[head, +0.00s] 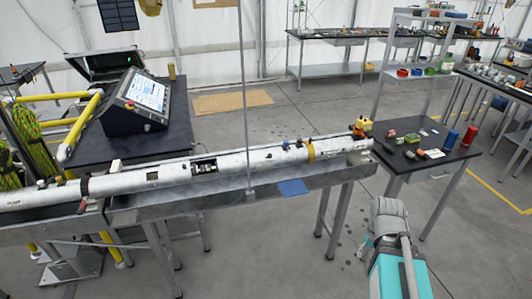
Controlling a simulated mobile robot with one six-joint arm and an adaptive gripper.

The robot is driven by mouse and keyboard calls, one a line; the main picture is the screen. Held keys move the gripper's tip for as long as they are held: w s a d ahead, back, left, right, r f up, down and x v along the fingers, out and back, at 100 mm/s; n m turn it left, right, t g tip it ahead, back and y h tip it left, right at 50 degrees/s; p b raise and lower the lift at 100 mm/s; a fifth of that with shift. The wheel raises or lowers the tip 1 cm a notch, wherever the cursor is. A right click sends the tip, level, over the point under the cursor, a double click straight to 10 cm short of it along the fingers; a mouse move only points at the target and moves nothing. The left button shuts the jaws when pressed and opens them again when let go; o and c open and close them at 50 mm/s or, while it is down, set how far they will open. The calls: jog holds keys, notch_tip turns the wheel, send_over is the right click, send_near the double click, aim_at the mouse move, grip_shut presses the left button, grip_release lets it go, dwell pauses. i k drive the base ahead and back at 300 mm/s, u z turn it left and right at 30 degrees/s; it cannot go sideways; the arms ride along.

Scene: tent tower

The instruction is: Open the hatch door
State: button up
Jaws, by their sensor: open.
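A long white tube (120,182) lies across a grey metal bench, running from the left edge to the right of centre. It has a dark rectangular opening (204,165) with small parts visible inside. A smaller dark square (152,177) shows further left on its side. I cannot tell which part of the tube is the hatch door. My grey and teal arm shows at the lower right, apart from the tube. My gripper's fingers cannot be made out in this view.
The grey bench (225,195) has a blue plate (292,187) at its front edge. A thin vertical pole (243,100) stands in front of the tube. A black side table (465,139) with small items is at the right. The floor between is clear.

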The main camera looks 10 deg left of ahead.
aim_at(270, 154)
jog(key=i, duration=0.85)
jog(key=z, duration=0.05)
